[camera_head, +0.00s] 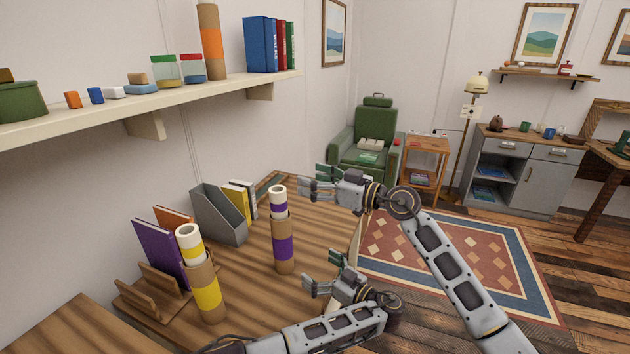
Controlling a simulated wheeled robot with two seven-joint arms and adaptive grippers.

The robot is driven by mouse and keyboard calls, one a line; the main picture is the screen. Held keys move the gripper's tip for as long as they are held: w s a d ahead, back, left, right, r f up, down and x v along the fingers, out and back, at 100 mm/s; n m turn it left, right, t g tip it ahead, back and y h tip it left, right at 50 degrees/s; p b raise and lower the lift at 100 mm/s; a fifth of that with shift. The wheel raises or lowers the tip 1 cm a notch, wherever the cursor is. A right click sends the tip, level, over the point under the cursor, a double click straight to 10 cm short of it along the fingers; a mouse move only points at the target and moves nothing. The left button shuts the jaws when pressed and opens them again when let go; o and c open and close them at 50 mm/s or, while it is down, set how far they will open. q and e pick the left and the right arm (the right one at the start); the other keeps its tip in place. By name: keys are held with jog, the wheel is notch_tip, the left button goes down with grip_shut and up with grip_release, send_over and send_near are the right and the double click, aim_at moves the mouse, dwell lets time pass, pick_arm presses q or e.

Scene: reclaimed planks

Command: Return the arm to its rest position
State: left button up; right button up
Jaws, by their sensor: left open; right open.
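My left gripper (312,287) is the lower one. It is open and empty, above the near right edge of the wooden desk (240,275), to the right of the purple-banded tube. My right gripper (312,186) is open and empty, higher up and farther back, above the desk's right side. The purple-banded cardboard tube (283,250) stands upright on the desk, apart from both grippers. A yellow-banded tube (206,290) stands nearer, on the left. My arms hide part of the desk's right edge.
A grey file holder (220,218) and books stand at the back of the desk. A wooden rack (160,290) holds a purple book (158,253). A shelf (150,105) above carries small items, an orange-banded tube (210,42) and books. A rug (480,260) lies right of the desk.

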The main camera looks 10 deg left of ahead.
dwell(0.5)
pick_arm(q)
notch_tip(320, 180, up, 9)
jog(key=p, duration=0.9)
pick_arm(e)
notch_tip(320, 180, up, 9)
pick_arm(q)
jog(key=shift+r+p, duration=0.55)
pick_arm(e)
jog(key=shift+r, duration=0.55)
pick_arm(q)
jog(key=shift+s+d+f, duration=0.1)
jog(key=shift+d, duration=0.1)
pick_arm(e)
jog(key=shift+d+f, duration=0.1)
